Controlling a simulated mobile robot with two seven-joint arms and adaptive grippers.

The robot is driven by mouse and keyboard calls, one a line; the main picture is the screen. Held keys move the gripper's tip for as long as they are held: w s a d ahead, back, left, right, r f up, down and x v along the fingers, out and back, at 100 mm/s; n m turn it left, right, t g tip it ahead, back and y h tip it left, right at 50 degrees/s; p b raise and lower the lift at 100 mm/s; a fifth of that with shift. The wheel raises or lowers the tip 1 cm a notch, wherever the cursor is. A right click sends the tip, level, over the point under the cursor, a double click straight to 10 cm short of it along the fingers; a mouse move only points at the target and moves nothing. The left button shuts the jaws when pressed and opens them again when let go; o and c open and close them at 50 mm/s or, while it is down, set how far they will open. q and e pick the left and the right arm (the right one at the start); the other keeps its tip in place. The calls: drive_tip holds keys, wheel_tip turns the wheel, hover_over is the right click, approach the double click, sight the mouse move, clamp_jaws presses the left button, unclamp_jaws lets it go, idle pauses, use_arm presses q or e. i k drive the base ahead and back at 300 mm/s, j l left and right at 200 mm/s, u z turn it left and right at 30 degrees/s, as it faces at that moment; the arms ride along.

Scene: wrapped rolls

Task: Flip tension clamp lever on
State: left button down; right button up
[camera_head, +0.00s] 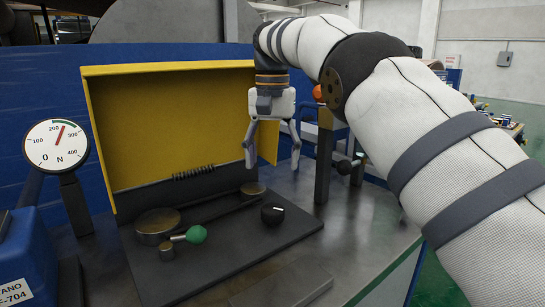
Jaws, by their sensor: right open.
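A short lever with a green ball knob (196,234) lies low on the dark base plate (215,260), beside a round metal disc (157,225). A second lever with a black ball knob (345,167) sits at the right, by an upright metal post (323,165). I cannot tell which one is the tension clamp lever. My right gripper (272,160) points down with its fingers spread and empty. It hangs above the plate's right rear, in front of the yellow cover, and appears apart from both levers. My left gripper is out of view.
The raised yellow cover (165,125) stands behind the plate. A black dial (272,214) is on the plate. A force gauge (56,146) marked N stands at the left, near a blue housing (28,265). My right arm blocks much of the right side.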

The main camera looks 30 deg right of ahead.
sight(196, 234)
drive_tip(key=k, duration=1)
